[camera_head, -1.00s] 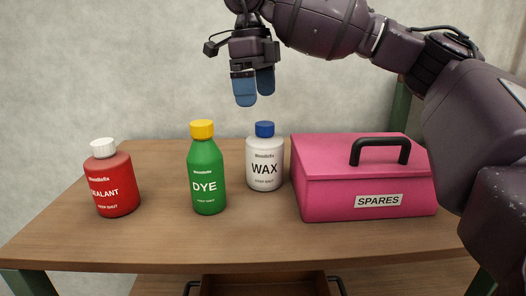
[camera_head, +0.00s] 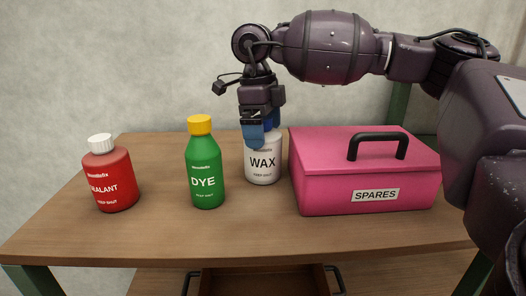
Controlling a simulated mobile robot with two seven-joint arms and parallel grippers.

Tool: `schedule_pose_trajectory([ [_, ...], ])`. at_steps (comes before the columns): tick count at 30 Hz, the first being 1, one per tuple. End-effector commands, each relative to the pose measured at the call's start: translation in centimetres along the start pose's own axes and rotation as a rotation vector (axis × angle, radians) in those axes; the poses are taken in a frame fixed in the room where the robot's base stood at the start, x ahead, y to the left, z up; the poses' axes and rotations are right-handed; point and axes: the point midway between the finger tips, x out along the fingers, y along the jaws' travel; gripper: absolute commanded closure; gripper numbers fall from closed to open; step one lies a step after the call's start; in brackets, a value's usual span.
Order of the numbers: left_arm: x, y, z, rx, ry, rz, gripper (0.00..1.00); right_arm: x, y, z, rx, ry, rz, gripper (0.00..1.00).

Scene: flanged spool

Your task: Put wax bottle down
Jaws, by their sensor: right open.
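The white wax bottle (camera_head: 263,168) stands upright on the wooden table (camera_head: 160,225), between the green dye bottle and the pink box. My right gripper (camera_head: 259,135) is open, with its blue fingertips down at the top of the wax bottle. The fingers hide the bottle's blue cap, and I cannot tell whether they touch it. My left gripper is not in view.
The green dye bottle (camera_head: 205,168) with a yellow cap stands left of the wax bottle. The red sealant bottle (camera_head: 110,178) stands farther left. The pink spares box (camera_head: 325,185) with a black handle is close on the right. The front of the table is clear.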

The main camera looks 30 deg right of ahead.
Motion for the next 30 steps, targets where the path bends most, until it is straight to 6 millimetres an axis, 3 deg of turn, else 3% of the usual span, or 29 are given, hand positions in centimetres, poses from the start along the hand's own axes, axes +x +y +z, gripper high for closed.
schedule_pose_trajectory([
  [4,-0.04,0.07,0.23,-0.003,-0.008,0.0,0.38,1.04,-0.01,-0.02,0.001,0.0,0.0,0.0],
  [11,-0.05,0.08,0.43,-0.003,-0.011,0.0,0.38,1.19,-0.01,-0.01,0.001,-0.001,0.0,0.0],
  [27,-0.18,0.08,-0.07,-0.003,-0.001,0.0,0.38,1.07,-0.01,0.01,0.001,-0.003,-0.001,0.81],
  [30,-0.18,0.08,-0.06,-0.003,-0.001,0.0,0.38,1.06,-0.01,0.01,0.001,-0.003,-0.001,0.84],
])
